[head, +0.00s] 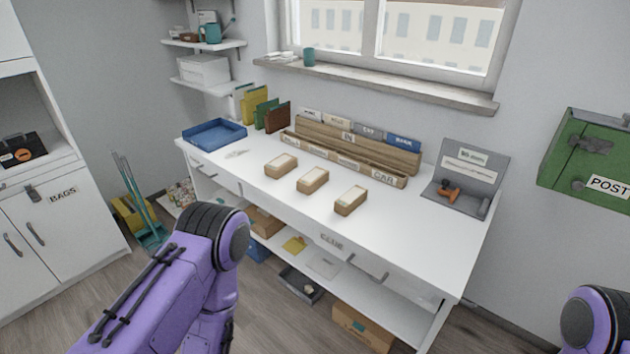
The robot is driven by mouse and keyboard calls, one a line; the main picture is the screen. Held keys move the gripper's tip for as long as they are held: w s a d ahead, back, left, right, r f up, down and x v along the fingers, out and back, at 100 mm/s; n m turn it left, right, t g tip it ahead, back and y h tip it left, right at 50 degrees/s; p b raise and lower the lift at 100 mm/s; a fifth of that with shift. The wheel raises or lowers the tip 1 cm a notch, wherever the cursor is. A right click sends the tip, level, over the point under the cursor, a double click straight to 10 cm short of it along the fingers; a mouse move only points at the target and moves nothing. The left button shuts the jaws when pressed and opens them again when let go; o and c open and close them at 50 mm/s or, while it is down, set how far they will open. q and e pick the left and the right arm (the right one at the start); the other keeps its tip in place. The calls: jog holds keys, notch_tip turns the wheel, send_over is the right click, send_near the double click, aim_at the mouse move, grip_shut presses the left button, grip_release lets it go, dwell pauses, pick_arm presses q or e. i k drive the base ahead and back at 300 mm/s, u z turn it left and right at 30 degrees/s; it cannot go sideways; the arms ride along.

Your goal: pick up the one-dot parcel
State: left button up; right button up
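Three small tan parcels with pale tops stand in a slanting row on the white desk (405,228): a left parcel (281,166), a middle parcel (312,180) and a right parcel (350,200). They are apart from each other. Their dot marks are too small to read, so I cannot tell which one has one dot. My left arm shows at the lower left, in front of the desk, but its gripper is out of view. Only a piece of my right arm shows at the lower right corner, and its gripper is out of view.
Behind the parcels stands a long wooden sorter (345,147) with labelled cards. A blue tray (214,134) lies at the desk's left end. A grey stand (470,175) with an orange-brown item is at the right. The desk in front of and right of the parcels is clear.

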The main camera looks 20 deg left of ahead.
aim_at(312, 181)
jog(key=u, duration=2.1)
jog(key=i, duration=2.45)
jog(key=z, duration=3.85)
